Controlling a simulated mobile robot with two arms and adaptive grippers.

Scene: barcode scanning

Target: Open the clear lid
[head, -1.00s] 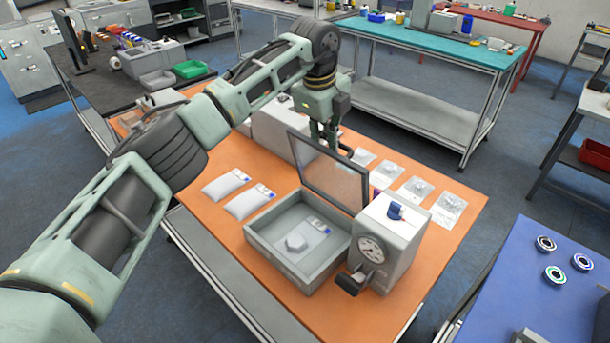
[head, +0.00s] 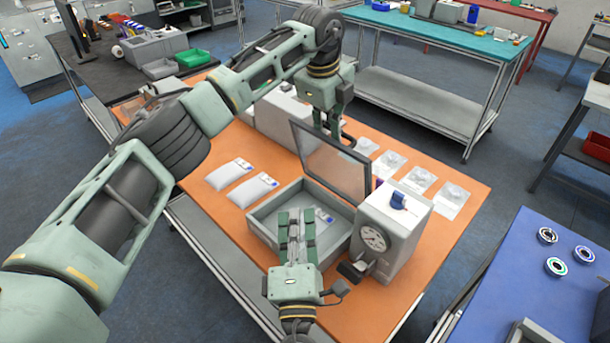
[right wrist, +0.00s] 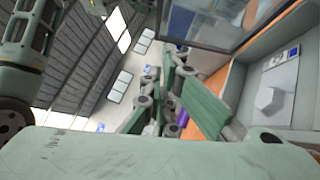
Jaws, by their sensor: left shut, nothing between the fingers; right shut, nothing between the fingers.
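The clear lid (head: 330,161) has a dark frame and stands raised, leaning back, at the rear of the grey box (head: 264,226). In the right wrist view the lid (right wrist: 215,18) is at the top. A white packet with a blue mark lies in the box and shows in the right wrist view (right wrist: 272,90). My left gripper (head: 332,128) is shut and empty behind the lid's top edge; I cannot tell whether it touches. My right gripper (head: 295,214) is shut and empty over the box, in front of the lid, hiding part of the interior.
A grey machine with a dial (head: 396,225) stands close at the box's right. Two white packets (head: 230,172) lie left of the lid. Several clear bags (head: 420,180) lie behind the machine. A blue table (head: 540,285) with rings is at the right.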

